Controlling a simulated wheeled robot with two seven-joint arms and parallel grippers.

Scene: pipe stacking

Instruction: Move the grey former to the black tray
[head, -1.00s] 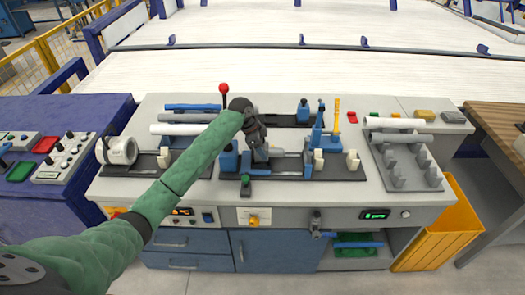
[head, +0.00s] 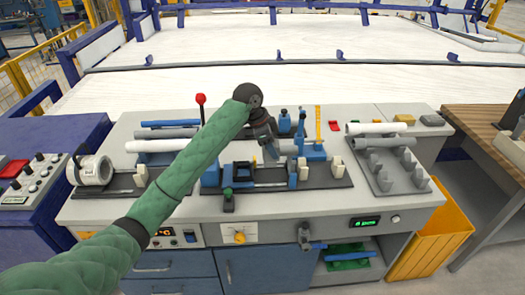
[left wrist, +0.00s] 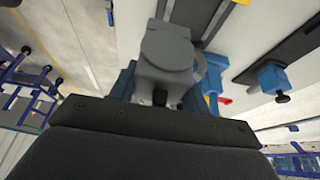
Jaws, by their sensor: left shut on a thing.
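My left gripper (head: 270,150) is shut on the grey former (left wrist: 165,60), over the middle of the workbench. In the left wrist view the former is a smooth grey block with a rounded top, just beyond the dark gripper body. In the head view the former (head: 288,149) is small and partly hidden by the gripper. A long black tray (head: 325,184) with blue and white holders lies just in front of and below the gripper. Another black tray (head: 120,182) is at the left; I cannot tell which one the task means. My right gripper is not in view.
White and grey pipes (head: 160,146) lie at the back left. A red-knobbed lever (head: 201,100) and blue posts (head: 284,122) stand near the gripper. A grey rack (head: 388,175) with upright holders is at the right.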

